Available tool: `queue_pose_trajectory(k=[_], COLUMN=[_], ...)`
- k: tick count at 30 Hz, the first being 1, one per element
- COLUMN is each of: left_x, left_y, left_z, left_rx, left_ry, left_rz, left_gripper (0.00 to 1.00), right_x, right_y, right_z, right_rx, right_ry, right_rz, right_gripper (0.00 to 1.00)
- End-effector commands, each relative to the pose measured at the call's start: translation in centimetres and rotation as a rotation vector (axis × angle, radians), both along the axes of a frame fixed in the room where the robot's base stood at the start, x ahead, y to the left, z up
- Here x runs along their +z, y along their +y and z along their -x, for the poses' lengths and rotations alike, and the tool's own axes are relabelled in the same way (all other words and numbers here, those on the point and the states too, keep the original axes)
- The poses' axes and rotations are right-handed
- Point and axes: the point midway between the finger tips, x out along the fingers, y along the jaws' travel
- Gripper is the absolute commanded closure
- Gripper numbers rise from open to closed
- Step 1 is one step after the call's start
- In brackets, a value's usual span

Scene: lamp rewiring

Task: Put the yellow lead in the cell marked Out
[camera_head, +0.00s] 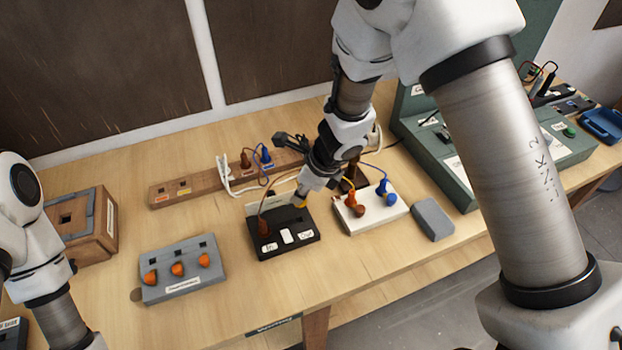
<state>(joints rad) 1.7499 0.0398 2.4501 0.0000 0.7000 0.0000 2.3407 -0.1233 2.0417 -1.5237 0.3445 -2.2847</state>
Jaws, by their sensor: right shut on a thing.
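My right gripper (301,194) is shut on the yellow lead (299,202); only a small yellow part shows below the fingertips. It is over the back right of the black block (283,252), which has small white labels on top, too small to read surely. I cannot tell whether the lead's end touches the block or is in a cell. A brown plug (265,228) stands in the block's left cell, with a wire rising from it. My left arm shows at the left edge, but its gripper is out of view.
A white block (372,221) with orange and blue plugs stands close on the right, beside a grey block (432,220). A grey holder (181,272) with several orange knobs is front left. A wooden strip (180,190) with plugs lies behind. Bare table lies in front.

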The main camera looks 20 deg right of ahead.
Motion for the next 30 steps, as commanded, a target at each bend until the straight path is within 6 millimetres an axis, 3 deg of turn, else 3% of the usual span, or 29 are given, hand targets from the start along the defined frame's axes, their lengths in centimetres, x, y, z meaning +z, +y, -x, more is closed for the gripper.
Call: queue_pose_trajectory(k=[19,30], left_x=[-5.0,-5.7], left_y=[0.0,0.0], left_z=[0.0,0.0], left_rx=[0.000,0.000], left_ry=[0.000,0.000], left_rz=[0.000,0.000], left_gripper=[0.54,0.54], right_x=[-5.6,-6.2], right_y=[0.0,0.0], right_z=[0.0,0.0], right_rx=[-0.002,-0.002], right_ry=[0.000,0.000], right_rz=[0.000,0.000], right_gripper=[1.00,1.00])
